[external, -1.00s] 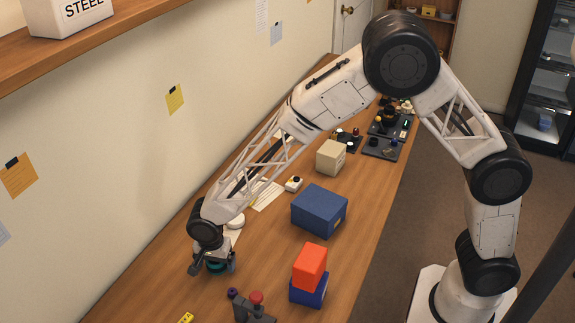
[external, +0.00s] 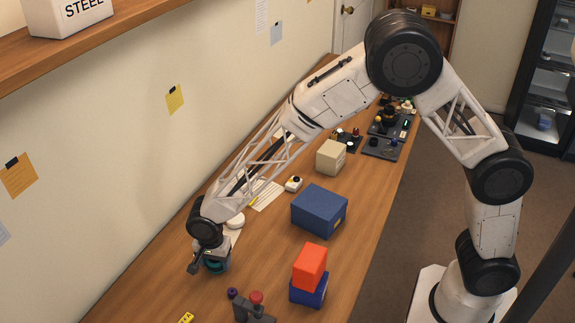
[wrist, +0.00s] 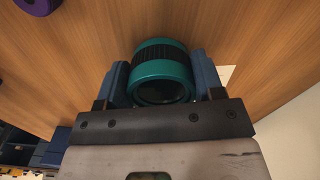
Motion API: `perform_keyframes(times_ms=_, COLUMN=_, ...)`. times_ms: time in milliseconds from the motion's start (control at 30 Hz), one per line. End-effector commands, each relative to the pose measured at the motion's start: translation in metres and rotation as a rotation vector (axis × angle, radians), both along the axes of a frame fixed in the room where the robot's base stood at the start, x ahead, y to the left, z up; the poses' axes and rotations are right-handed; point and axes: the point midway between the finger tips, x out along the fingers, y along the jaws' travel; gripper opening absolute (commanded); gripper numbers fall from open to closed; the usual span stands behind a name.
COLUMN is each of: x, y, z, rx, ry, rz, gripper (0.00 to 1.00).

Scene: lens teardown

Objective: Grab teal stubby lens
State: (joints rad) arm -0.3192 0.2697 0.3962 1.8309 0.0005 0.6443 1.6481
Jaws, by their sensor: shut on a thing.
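The teal stubby lens (wrist: 160,72) has teal bands and a dark ribbed middle. In the wrist view it sits between the two blue-grey fingers of my gripper (wrist: 162,80). The fingers press on both sides of it, and my gripper is shut on it. In the external view my gripper (external: 212,262) is low over the left part of the table, and the lens (external: 216,267) shows as a teal and dark shape under it. I cannot tell whether the lens touches the table.
A dark rack (external: 252,308) with red and purple knobs stands at the front. A red block (external: 310,266) rests on a blue one (external: 308,292). A blue box (external: 319,210) and a beige box (external: 330,157) stand farther back. The wall is close on the left.

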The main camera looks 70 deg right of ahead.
Motion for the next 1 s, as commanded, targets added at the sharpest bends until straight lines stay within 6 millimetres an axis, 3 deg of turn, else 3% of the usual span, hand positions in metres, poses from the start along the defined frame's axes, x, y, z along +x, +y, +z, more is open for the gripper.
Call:
perform_keyframes(times_ms=267, x=0.001, y=0.0, z=0.031, rx=0.001, ry=-0.003, rz=0.0, gripper=0.34)
perform_keyframes(times_ms=1000, x=-0.111, y=-0.036, z=0.04, rx=0.0, ry=0.0, rz=0.0, gripper=0.34)
